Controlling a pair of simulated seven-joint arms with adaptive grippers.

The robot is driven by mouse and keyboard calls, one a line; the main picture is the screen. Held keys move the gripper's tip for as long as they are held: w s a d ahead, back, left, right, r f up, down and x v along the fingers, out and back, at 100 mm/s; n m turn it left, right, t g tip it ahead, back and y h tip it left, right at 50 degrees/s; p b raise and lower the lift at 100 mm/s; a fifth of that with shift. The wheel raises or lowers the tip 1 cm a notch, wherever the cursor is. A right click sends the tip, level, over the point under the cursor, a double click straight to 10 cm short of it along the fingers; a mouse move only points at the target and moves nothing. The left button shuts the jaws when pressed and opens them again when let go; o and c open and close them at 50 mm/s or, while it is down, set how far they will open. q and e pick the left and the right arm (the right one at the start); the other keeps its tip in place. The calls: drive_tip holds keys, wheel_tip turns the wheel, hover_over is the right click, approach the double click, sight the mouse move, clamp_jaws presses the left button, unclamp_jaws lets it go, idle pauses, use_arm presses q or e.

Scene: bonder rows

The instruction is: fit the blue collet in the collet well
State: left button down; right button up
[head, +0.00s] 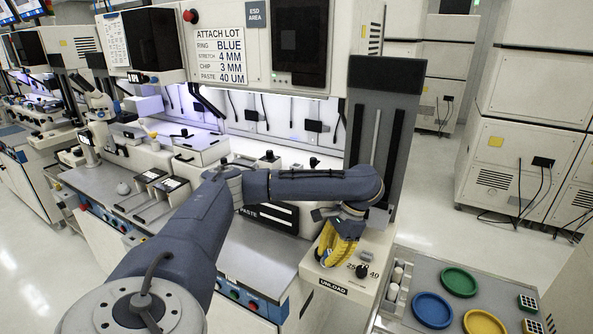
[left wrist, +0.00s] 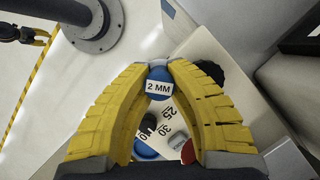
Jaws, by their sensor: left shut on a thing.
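My left gripper (head: 338,262) points down over the light panel marked UNLOAD at the right end of the bench. In the left wrist view, the yellow fingers of my left gripper (left wrist: 160,70) are shut on a blue collet (left wrist: 160,76) with a white "2 MM" label. In the head view the fingers hide the collet. I cannot pick out the collet well with certainty. A small dark and yellow shape, seemingly my right gripper (left wrist: 38,36), shows far off at the top left of the left wrist view; its jaws are too small to read.
The panel carries a dark knob (head: 362,271) and numbers 25, 30 and 40. Between the fingers, a blue part (left wrist: 145,150) and a red-and-white part (left wrist: 188,150) show below.

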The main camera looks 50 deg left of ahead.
use_arm(q)
drive_tip(key=w+a+r+m+t, duration=0.1)
drive_tip(key=a+r+m+t, duration=0.2)
drive_tip(key=a+r+m, duration=0.4)
drive_tip(key=w+a+r+m+t+y, duration=0.1)
drive_tip(key=a+r+m+t, duration=0.3)
drive_tip(key=a+m, duration=1.2)
drive_tip(key=shift+w+a+r+m, duration=0.25)
drive_tip(key=shift+r+m, duration=0.65)
drive_tip(key=shift+r, duration=1.3)
drive_tip(key=shift+s+t, duration=0.1)
drive_tip(key=shift+t, duration=0.2)
drive_tip(key=shift+a, duration=0.1)
